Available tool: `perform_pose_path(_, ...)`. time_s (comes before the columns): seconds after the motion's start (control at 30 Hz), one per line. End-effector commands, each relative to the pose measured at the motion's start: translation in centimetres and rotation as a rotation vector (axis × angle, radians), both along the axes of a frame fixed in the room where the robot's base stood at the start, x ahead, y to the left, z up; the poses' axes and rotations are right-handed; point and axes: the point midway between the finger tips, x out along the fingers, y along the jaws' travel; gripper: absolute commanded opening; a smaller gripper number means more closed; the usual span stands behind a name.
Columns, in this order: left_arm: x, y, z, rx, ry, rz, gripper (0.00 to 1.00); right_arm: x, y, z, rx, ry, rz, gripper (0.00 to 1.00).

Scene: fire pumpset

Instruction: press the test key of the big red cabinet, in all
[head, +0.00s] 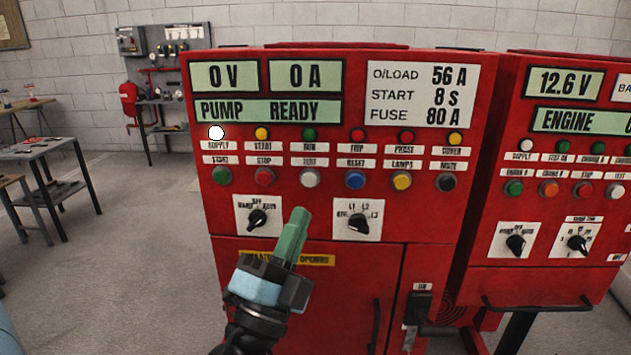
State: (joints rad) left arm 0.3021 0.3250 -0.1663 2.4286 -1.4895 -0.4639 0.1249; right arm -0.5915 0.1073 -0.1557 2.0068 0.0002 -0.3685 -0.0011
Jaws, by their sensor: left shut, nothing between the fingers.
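The big red cabinet (230,225) fills the middle of the head view. Its displays read 0 V, 0 A and PUMP READY. Under them is a row of lamps; the leftmost one is lit white. Below the lamps runs a row of round keys. The test key (309,178) is the pale grey-white one, third from the left, under a small label. My left gripper (299,214) is shut and empty, its green fingers pointing up just below the test key in the picture. The key is fully visible and looks apart from the fingertips. My right gripper is not in view.
A red stop key (264,177) and a blue reset key (355,179) flank the test key. Two rotary selectors (257,218) (359,222) sit lower. A second red cabinet (490,160) stands at right. Workbenches (45,152) stand at left on open floor.

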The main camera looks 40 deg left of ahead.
Motion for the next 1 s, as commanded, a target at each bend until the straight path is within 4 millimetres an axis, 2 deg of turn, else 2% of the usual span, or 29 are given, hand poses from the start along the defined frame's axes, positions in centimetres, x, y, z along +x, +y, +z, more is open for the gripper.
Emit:
perform_pose_path(0.37, 0.6, 0.3, 0.0, 0.001, 0.0, -0.001, 0.0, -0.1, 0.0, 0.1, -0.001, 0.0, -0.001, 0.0)
perform_pose_path(0.83, 5.3, 3.3, 0.1, 0.002, 0.0, 0.002, 0.0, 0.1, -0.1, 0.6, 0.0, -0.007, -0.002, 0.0)
perform_pose_path(1.0, 6.7, 4.1, -0.3, 0.001, 0.003, 0.0, 0.0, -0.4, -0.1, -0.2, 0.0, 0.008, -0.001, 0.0)
